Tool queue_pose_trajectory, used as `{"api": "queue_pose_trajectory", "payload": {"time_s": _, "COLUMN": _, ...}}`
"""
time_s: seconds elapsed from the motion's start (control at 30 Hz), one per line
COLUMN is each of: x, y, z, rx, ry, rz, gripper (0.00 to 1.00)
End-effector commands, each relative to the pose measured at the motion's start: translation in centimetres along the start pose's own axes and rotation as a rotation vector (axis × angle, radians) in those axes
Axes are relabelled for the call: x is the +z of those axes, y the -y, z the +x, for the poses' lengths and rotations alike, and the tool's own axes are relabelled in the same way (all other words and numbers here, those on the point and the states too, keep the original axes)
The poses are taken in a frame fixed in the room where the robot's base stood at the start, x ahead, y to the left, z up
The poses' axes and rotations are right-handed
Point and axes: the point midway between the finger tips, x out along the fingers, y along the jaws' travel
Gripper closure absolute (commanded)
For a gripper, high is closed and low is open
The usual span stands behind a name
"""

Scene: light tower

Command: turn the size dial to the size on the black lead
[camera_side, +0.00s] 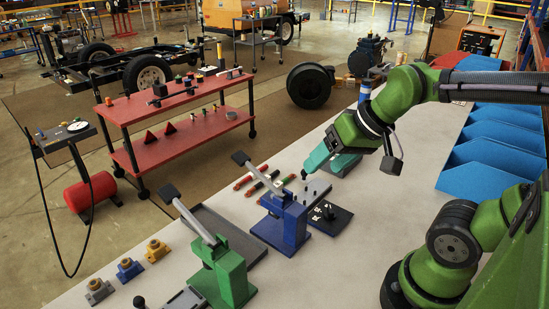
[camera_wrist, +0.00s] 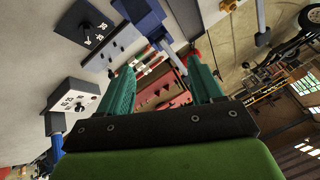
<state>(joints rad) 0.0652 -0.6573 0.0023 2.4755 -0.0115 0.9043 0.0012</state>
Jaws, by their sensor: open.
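My gripper (camera_side: 312,166) is open, with teal fingers pointing down and left above the table; its fingers also frame the wrist view (camera_wrist: 162,70). A blue lever press (camera_side: 284,220) stands just left of it and shows at the top of the wrist view (camera_wrist: 141,14). A black plate with white marks and a dark knob (camera_side: 329,213) lies beside the press, also in the wrist view (camera_wrist: 85,25). A white box with dark marks and a black knob (camera_wrist: 74,106) is left of my fingers. I cannot tell which is the size dial. Thin red and dark leads (camera_side: 263,183) lie behind the press; no size is legible.
A green lever press (camera_side: 228,275) stands at the front, with a grey tray (camera_side: 217,228) behind it. Small grey, blue and yellow blocks (camera_side: 129,268) line the left edge. Blue bins (camera_side: 490,165) stand at right. Open white table lies between bins and press.

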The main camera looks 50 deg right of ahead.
Motion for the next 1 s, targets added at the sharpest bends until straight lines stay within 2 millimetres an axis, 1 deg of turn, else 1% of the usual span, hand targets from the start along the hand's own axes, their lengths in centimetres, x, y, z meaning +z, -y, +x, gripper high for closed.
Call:
{"api": "queue_pose_trajectory", "payload": {"time_s": 0.03, "x": -0.9, "y": -1.1, "z": 0.8, "rx": 0.047, "ry": 0.037, "rz": 0.038, "gripper": 0.43}}
{"api": "queue_pose_trajectory", "payload": {"time_s": 0.13, "x": -2.5, "y": -3.5, "z": 2.3, "rx": 0.147, "ry": 0.123, "rz": 0.125, "gripper": 0.58}}
{"api": "queue_pose_trajectory", "payload": {"time_s": 0.17, "x": -3.0, "y": -4.2, "z": 2.7, "rx": 0.177, "ry": 0.15, "rz": 0.153, "gripper": 0.6}}
{"api": "queue_pose_trajectory", "payload": {"time_s": 0.3, "x": -4.7, "y": -7.7, "z": 4.0, "rx": 0.307, "ry": 0.269, "rz": 0.284, "gripper": 0.6}}
{"api": "queue_pose_trajectory", "payload": {"time_s": 0.4, "x": -5.5, "y": -9.5, "z": 4.5, "rx": 0.38, "ry": 0.333, "rz": 0.361, "gripper": 0.6}}
{"api": "queue_pose_trajectory", "payload": {"time_s": 0.47, "x": -5.9, "y": -10.2, "z": 4.5, "rx": 0.415, "ry": 0.36, "rz": 0.397, "gripper": 0.6}}
{"api": "queue_pose_trajectory", "payload": {"time_s": 0.53, "x": -6.2, "y": -10.2, "z": 4.1, "rx": 0.44, "ry": 0.369, "rz": 0.42, "gripper": 0.6}}
{"api": "queue_pose_trajectory", "payload": {"time_s": 0.63, "x": -5.7, "y": -10.3, "z": 4.2, "rx": 0.452, "ry": 0.379, "rz": 0.441, "gripper": 0.6}}
{"api": "queue_pose_trajectory", "payload": {"time_s": 0.77, "x": -4.9, "y": -10.8, "z": 5.5, "rx": 0.451, "ry": 0.381, "rz": 0.442, "gripper": 0.6}}
{"api": "queue_pose_trajectory", "payload": {"time_s": 1.0, "x": -2.6, "y": -12.5, "z": 9.8, "rx": 0.451, "ry": 0.384, "rz": 0.441, "gripper": 0.6}}
